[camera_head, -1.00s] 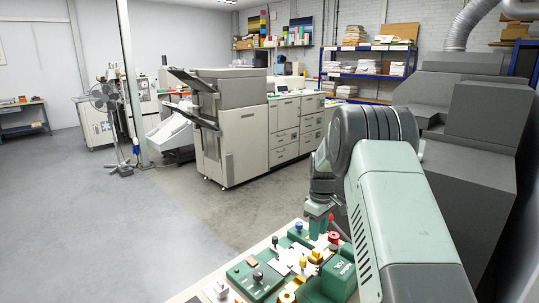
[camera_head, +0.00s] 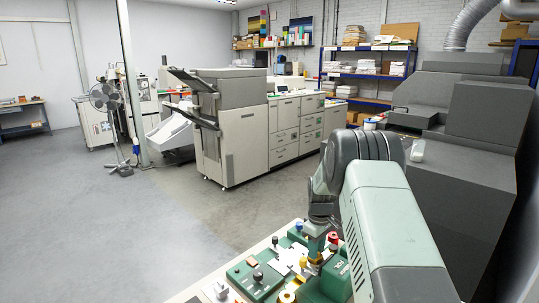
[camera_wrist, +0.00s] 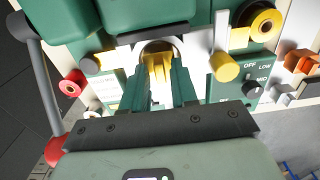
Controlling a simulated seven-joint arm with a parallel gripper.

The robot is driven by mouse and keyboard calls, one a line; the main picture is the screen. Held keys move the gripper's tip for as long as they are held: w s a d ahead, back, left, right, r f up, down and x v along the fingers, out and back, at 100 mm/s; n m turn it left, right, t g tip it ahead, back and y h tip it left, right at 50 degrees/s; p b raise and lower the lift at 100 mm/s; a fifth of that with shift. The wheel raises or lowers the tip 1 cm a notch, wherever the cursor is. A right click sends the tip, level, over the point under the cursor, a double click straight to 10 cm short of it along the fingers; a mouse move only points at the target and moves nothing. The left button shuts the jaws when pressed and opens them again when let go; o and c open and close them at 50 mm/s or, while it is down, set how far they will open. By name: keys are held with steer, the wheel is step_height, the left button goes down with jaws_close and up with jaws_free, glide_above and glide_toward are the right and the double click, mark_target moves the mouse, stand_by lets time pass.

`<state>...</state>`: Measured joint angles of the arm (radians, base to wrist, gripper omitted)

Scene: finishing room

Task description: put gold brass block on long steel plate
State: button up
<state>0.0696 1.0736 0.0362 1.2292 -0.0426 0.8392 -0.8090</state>
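My gripper (camera_wrist: 161,82) points down at the green machine in the wrist view, with a green finger on each side of a gold block (camera_wrist: 160,67). The block fills most of the gap between the fingertips; I cannot tell whether they press on it. In the head view my gripper (camera_head: 316,250) is low over the machine, and the gold block (camera_head: 315,258) shows just under it. Pale metal plates (camera_head: 289,256) lie left of the gripper in the head view; I cannot make out which is the long steel one.
The green machine (camera_head: 243,272) carries several knobs. A red knob (camera_wrist: 71,84), a yellow knob (camera_wrist: 226,68) and a black dial (camera_wrist: 250,88) are close around the gripper. A brown block (camera_head: 252,261) lies at the machine's left. A big grey machine (camera_head: 470,150) stands at right.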

jaws_close()
steer(key=shift+r, duration=3.8)
